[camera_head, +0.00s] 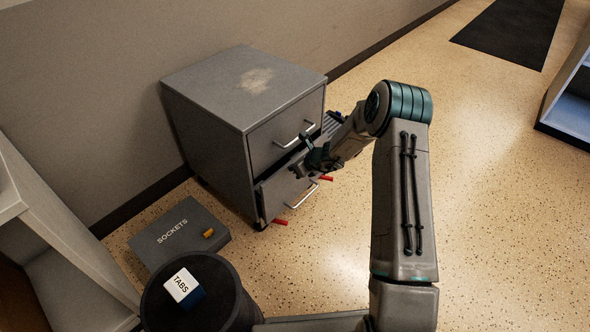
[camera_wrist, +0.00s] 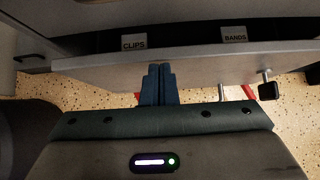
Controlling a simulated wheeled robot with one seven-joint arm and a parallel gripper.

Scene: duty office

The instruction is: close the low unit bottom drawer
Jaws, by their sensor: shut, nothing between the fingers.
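The low unit (camera_head: 205,125) is a grey two-drawer cabinet against the wall. Its bottom drawer (camera_head: 273,196) stands partly open, its front a little forward of the closed top drawer (camera_head: 268,148). A bar handle (camera_head: 303,196) crosses its front. My gripper (camera_head: 299,170) is at the bottom drawer's upper front edge. In the wrist view, my shut, empty fingers (camera_wrist: 158,82) are at the drawer's front panel (camera_wrist: 105,74); I cannot tell whether they touch it. Behind the panel's edge is a dark gap with labels CLIPS (camera_wrist: 134,43) and BANDS (camera_wrist: 234,34).
A grey SOCKETS box (camera_head: 180,235) lies on the floor left of the unit. A dark bin (camera_head: 160,310) with a TABS box (camera_head: 184,286) is in front. Red pieces (camera_head: 280,221) lie near the unit's base. The floor to the right is clear up to a shelf (camera_head: 570,105).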

